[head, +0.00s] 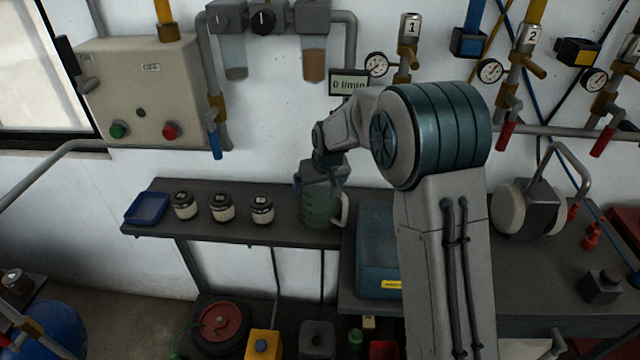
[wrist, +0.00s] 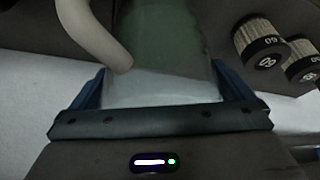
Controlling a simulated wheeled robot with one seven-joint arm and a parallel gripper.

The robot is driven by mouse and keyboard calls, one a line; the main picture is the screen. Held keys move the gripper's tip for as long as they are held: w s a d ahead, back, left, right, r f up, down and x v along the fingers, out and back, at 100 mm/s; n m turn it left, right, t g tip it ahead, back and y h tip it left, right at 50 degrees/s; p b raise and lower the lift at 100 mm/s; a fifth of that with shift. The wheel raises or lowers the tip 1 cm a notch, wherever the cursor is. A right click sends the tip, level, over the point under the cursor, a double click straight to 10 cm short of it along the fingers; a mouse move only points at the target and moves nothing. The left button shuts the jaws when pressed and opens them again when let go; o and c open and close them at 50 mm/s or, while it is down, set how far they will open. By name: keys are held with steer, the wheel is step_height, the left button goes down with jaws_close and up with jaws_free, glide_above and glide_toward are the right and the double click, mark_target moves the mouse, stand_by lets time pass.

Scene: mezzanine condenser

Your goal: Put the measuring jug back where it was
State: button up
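The measuring jug (head: 320,207) is see-through and greenish, with a pale handle on its right in the head view. It is upright at the right end of the dark wall shelf (head: 160,229); I cannot tell whether its base touches the shelf. My gripper (head: 321,180) comes down over its top with a blue finger on each side. In the wrist view, the jug (wrist: 163,60) fills the space between the fingers of my gripper (wrist: 162,88), which look closed against its walls. The handle (wrist: 92,32) shows at upper left there. My wrist hides part of the jug's top.
Several black-and-white filter cartridges (head: 221,208) and a blue tray (head: 147,208) stand left of the jug on the shelf. A teal case (head: 375,250) is close on the right, on the bench. Sight bowls (head: 313,62) and a flow display (head: 348,84) hang above.

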steer(key=shift+r, duration=0.1)
steer(key=b+v, duration=0.1)
steer(key=v, duration=1.1)
steer(key=s+d+m, duration=0.1)
steer(key=s+d, duration=0.4)
steer(key=s, duration=0.5)
steer(key=s+d+f+m+g+h, duration=0.1)
steer(key=s+d, duration=0.4)
steer(key=s, duration=0.5)
steer(key=s+d+m, duration=0.2)
steer(key=s+d, duration=0.4)
steer(key=s, duration=0.4)
steer(key=shift+f+h, duration=0.3)
steer(key=shift+d, duration=0.1)
